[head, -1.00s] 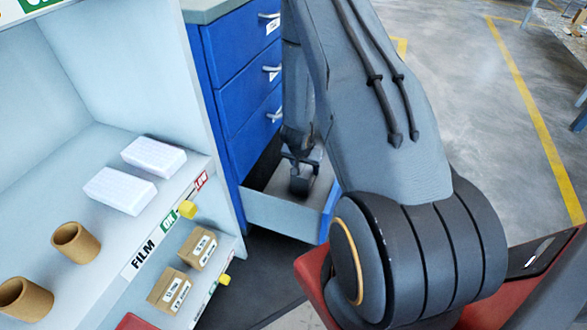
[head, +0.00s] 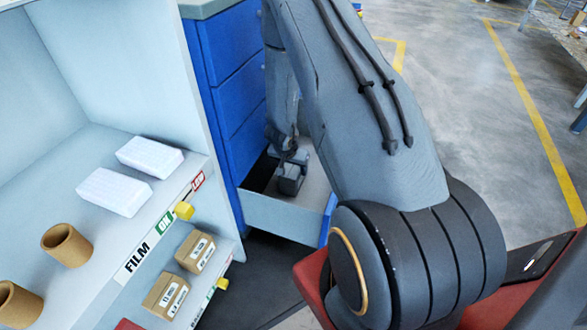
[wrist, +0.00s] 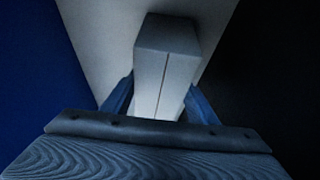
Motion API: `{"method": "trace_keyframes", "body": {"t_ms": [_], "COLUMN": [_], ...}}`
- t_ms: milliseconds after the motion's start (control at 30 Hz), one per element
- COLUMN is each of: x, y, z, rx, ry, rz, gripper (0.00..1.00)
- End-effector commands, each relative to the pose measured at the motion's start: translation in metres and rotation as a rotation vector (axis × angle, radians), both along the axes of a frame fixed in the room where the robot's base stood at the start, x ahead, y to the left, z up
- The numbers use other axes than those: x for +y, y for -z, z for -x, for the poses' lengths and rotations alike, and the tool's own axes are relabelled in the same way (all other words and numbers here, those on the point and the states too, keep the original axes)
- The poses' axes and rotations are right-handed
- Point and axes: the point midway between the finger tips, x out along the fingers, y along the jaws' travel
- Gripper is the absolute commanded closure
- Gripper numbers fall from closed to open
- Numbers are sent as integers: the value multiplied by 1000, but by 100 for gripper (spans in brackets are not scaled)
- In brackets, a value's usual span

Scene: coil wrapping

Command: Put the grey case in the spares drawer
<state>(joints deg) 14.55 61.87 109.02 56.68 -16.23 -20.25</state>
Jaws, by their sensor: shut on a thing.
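The grey case (head: 291,180) is a small block held in my gripper (head: 288,157), over or within the open bottom drawer (head: 278,215) of the blue cabinet. In the wrist view the case (wrist: 166,62) stands out between two bluish fingers (wrist: 160,103), which are closed on its sides. A pale surface shows beyond it. I cannot tell whether the case touches the drawer floor. My arm hides the drawer's right part and the cabinet's handles and labels.
Closed blue drawers (head: 232,95) rise above the open one. On the left a pale shelf unit (head: 125,262) marked FILM holds white packs (head: 114,191), cardboard tubes (head: 67,244) and small brown boxes (head: 195,251). Open floor (head: 470,110) lies to the right.

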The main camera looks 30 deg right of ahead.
Motion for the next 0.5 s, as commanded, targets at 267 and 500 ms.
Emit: {"method": "trace_keyframes", "body": {"t_ms": [267, 500], "x": [0, 0], "y": [2, 1], "z": [0, 0], "rx": [0, 0], "ry": [0, 0], "rz": [0, 0], "gripper": [28, 28]}}
